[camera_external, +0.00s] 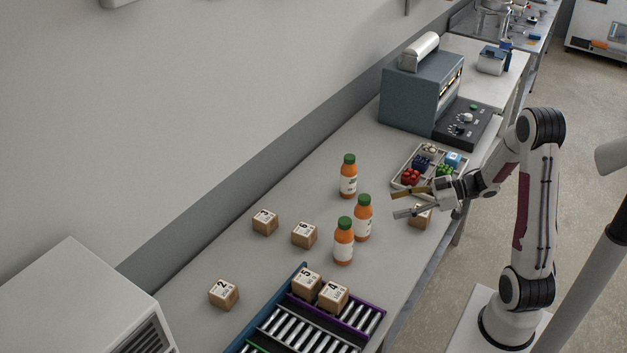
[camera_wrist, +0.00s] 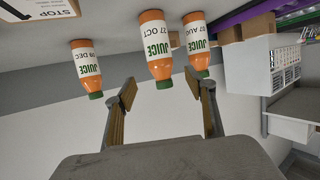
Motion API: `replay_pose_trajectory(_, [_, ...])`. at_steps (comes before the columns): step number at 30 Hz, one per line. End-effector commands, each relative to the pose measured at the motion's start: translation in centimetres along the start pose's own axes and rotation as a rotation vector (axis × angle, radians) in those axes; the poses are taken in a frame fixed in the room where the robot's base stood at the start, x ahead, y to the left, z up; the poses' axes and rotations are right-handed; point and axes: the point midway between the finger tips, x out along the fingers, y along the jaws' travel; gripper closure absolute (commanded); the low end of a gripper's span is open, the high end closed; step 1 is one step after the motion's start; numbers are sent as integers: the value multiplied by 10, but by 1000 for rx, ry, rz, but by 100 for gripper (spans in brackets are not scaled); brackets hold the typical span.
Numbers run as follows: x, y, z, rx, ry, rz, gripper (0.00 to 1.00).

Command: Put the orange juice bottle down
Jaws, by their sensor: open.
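Three orange juice bottles with green caps and white labels stand upright on the bench in the external view: one at the back (camera_external: 348,187), one in the middle (camera_external: 363,224), one in front (camera_external: 344,252). My gripper (camera_external: 393,204) is open and empty, to the right of the middle bottle with a small gap. The wrist view is upside down. There, three bottles show: left (camera_wrist: 85,65), centre (camera_wrist: 156,48) and right (camera_wrist: 196,38). The centre bottle's cap appears between my open fingers (camera_wrist: 160,80), with no visible contact.
A small box (camera_external: 420,219) stands partly behind my gripper. Numbered boxes (camera_external: 304,235) stand left of the bottles; two more (camera_external: 333,297) sit on a roller rack (camera_external: 369,322). A grey-blue machine (camera_external: 408,98) stands at the back.

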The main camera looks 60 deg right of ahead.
Motion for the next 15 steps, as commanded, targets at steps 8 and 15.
replay_pose_trajectory(8, [4, 7, -5, -29, -28, 42, 45])
replay_pose_trajectory(15, [12, 30, -24, -113, -119, 192, 45])
